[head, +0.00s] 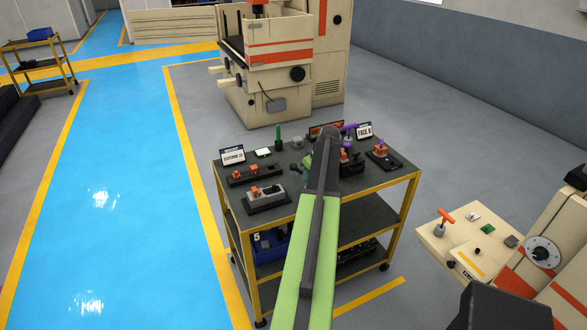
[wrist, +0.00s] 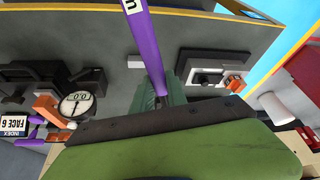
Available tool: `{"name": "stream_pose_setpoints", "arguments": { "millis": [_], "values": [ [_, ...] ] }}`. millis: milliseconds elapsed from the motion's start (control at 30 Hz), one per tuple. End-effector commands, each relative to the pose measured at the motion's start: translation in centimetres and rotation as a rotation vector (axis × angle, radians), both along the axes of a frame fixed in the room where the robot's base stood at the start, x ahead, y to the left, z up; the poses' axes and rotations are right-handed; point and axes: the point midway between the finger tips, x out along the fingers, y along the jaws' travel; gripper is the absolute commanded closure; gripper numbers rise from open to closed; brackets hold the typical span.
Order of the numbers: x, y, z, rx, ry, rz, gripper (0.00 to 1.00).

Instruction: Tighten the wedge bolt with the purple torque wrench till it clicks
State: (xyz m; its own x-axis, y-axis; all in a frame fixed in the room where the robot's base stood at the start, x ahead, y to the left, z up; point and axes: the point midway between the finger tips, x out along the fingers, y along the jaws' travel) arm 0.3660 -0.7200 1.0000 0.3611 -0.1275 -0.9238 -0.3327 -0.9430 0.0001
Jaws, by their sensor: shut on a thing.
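In the wrist view my gripper (wrist: 160,98) has green jaws shut on a long purple bar, which looks like the purple torque wrench (wrist: 145,45). The bar runs from the jaws up past the top edge of the picture, above the dark table top. Its working end is out of view. In the head view my own arm hides the jaws and most of what lies behind them. I cannot pick out the wedge bolt in either view.
A dial gauge (wrist: 76,104) stands left of the jaws. A machine (head: 270,100) stands behind.

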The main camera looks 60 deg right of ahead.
Motion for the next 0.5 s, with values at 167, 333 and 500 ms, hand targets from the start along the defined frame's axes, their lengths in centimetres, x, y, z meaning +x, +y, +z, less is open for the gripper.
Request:
{"name": "stream_pose_setpoints", "arguments": {
  "millis": [167, 333, 500],
  "values": [
    [2.5, 0.5, 2.2, 0.003, 0.021, 0.242, 1.0],
    [4.8, 1.5, 4.4, 0.002, 0.024, 0.604, 1.0],
    [5.3, 2.2, 4.6, 0.0, 0.015, 0.735, 1.0]
  ]
}}
